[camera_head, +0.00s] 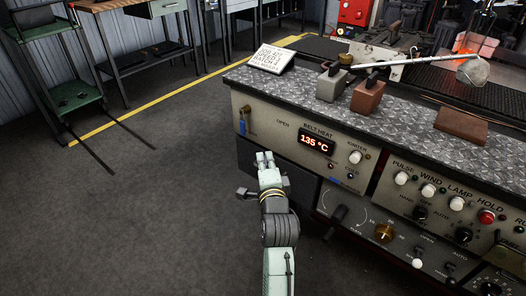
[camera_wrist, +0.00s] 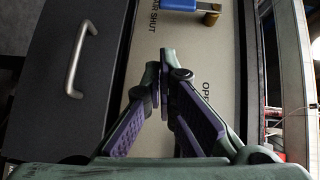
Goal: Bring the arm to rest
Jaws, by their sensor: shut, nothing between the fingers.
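My gripper (camera_head: 264,159) is in front of the left part of the control panel in the head view, its fingertips below the OPEN label. In the wrist view my gripper (camera_wrist: 162,84) shows two dark fingers with purple pads, their tips together and nothing between them. Beyond the fingertips is the pale panel face (camera_wrist: 155,45). A blue and brass latch (camera_wrist: 190,7) shows at the top, and a dark drawer front with a metal handle (camera_wrist: 83,60) is at the left. I cannot tell how far the fingertips are from the panel.
The bench (camera_head: 300,85) has a diamond-plate top with a job card (camera_head: 271,59), a grey block (camera_head: 331,86), a reddish block (camera_head: 367,97) and a long rod (camera_head: 420,60). The display (camera_head: 316,143) reads 135 °C. The grey floor (camera_head: 130,210) at the left is open. A green cart (camera_head: 72,97) stands beyond it.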

